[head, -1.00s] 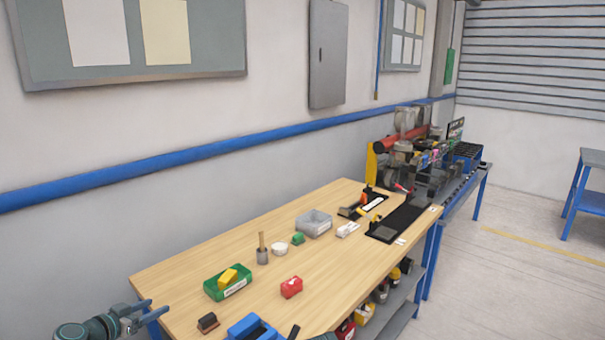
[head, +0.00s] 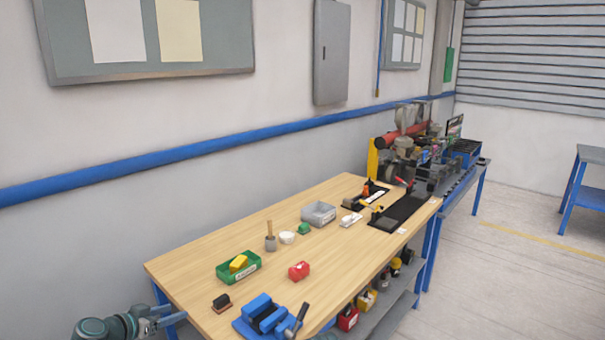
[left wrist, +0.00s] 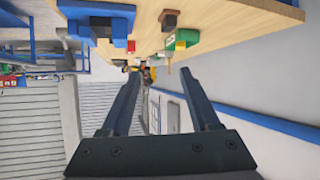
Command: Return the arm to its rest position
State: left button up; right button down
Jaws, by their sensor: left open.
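My left gripper (head: 166,319) is at the lower left of the head view, beside the near left corner of the wooden workbench (head: 205,262). It is apart from the bench objects. In the left wrist view its two dark fingers (left wrist: 160,88) are spread wide with nothing between them. That view appears upside down, with the bench top (left wrist: 232,20) along its upper edge. My right gripper is not seen in either view.
A blue wall pipe (head: 150,166) runs behind. Floor (head: 500,260) is open at right.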

pick_arm(q)
jog(key=s+d+f+g+b, duration=0.1)
jog(key=s+d+f+g, duration=0.1)
jog(key=d+f, duration=0.35)
jog(key=s+d+f+m+g+b, duration=0.1)
jog(key=s+d+f+g, duration=0.15)
jog(key=d, duration=0.55)
jog(key=s+d+f+g+b, duration=0.1)
jog(key=s+d+f+g, duration=0.15)
jog(key=d, duration=0.35)
jog(key=s+d+f+g+y+b, duration=0.1)
jog(key=s+d+f+g+y, duration=0.1)
jog(key=s, duration=0.4)
jog(key=s+d+f+n+g+y+b, duration=0.1)
jog(key=s+d+f+g+y+b, duration=0.1)
jog(key=s+d+f+y, duration=0.2)
jog(key=shift+s+d+f+g+y, duration=0.3)
jog(key=shift+s+d+f, duration=0.6)
jog(key=shift+d, duration=0.65)
